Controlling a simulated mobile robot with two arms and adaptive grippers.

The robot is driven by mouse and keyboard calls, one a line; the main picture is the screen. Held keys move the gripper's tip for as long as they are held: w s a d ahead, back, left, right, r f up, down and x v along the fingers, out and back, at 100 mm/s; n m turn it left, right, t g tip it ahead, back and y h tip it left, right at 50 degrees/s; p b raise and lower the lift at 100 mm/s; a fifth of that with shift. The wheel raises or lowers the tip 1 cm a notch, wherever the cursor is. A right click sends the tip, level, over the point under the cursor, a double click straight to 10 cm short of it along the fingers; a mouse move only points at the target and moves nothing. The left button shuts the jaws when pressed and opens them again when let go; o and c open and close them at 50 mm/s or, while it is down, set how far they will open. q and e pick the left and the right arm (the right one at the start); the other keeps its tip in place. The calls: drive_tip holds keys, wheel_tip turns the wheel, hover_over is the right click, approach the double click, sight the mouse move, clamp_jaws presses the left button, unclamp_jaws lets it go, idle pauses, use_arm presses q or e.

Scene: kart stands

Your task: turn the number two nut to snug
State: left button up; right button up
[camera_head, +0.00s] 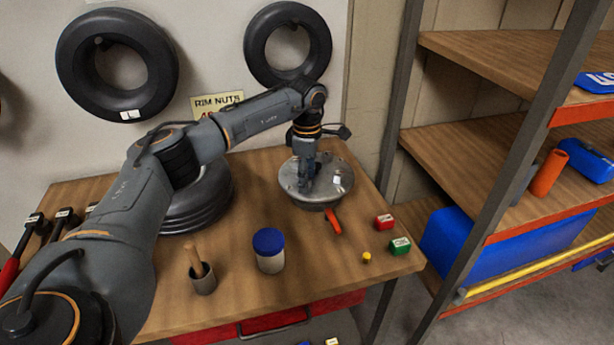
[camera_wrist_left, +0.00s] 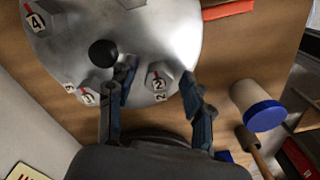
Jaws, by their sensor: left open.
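The round silver rim (camera_head: 316,190) lies on the wooden workbench, with my left gripper (camera_head: 310,180) reaching down over it. In the left wrist view, several grey hex nuts with red marks sit on the rim (camera_wrist_left: 180,30). My left gripper (camera_wrist_left: 160,80) is open, one finger on each side of this nut. I cannot tell whether the fingers touch it. A nut marked 4 (camera_wrist_left: 38,20) is at the upper left. My right gripper is not in view.
A blue-lidded jar (camera_head: 269,250), a brush cup (camera_head: 202,278), red (camera_head: 384,222) and green (camera_head: 400,246) boxes stand nearer the bench front. An orange-handled tool (camera_head: 332,222) lies by the rim. Stacked tyres (camera_head: 198,203) stand left. Shelving (camera_head: 470,150) is at right.

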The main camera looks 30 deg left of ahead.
use_arm(q)
wheel_tip(320, 180, up, 12)
idle(0.5)
idle(0.4)
